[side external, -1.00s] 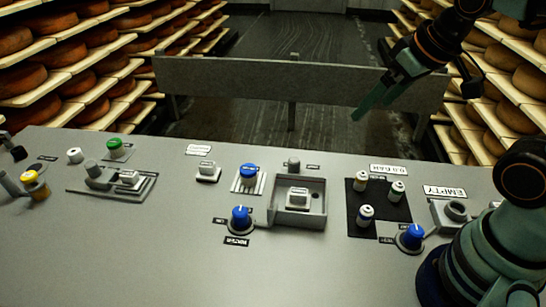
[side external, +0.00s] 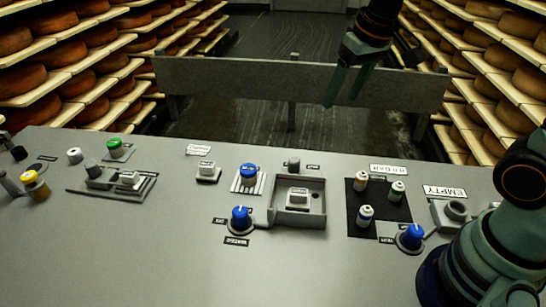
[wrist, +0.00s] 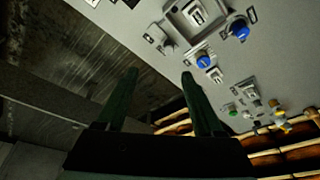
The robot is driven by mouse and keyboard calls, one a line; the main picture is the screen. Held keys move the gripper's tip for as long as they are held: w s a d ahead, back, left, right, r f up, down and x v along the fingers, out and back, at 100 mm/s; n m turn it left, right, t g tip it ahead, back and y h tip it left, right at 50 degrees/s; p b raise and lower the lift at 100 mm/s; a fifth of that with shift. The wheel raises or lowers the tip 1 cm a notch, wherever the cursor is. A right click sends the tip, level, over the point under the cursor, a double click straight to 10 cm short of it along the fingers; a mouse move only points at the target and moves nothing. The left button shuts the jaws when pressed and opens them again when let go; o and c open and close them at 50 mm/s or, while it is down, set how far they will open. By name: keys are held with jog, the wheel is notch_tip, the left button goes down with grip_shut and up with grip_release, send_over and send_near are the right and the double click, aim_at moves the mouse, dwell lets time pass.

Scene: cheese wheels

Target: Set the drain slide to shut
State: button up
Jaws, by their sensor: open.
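No label that I can read names the drain slide, so I cannot tell for sure which part it is. A light grey slide block (side external: 129,178) sits on a grey track plate at the panel's left; this assembly also shows in the wrist view (wrist: 249,91). Another light block (side external: 298,197) sits inside a grey walled tray (side external: 312,222) near the middle, also seen in the wrist view (wrist: 196,12). My gripper (side external: 342,100) is open and empty, high beyond the panel's far edge, fingers pointing down. Its two green fingers show apart in the wrist view (wrist: 160,72).
Blue knobs (side external: 241,218) stand beside the tray, with a white button (side external: 208,171) to the left. A black plate (side external: 358,226) holds several small posts. Green (side external: 115,147) and yellow (side external: 35,185) knobs stand at the left. The front panel surface is bare.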

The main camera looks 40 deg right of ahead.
jog(key=w+a+f+g, duration=0.1)
jog(key=w+f+g, duration=0.1)
jog(key=w+f, duration=0.25)
jog(key=m+g, duration=0.1)
send_near(295, 160)
jog(key=f, duration=1)
jog(key=shift+w+a+f, duration=0.1)
jog(key=shift+w+f, duration=0.05)
jog(key=shift+w, duration=0.05)
grip_shut()
dwell(1.0)
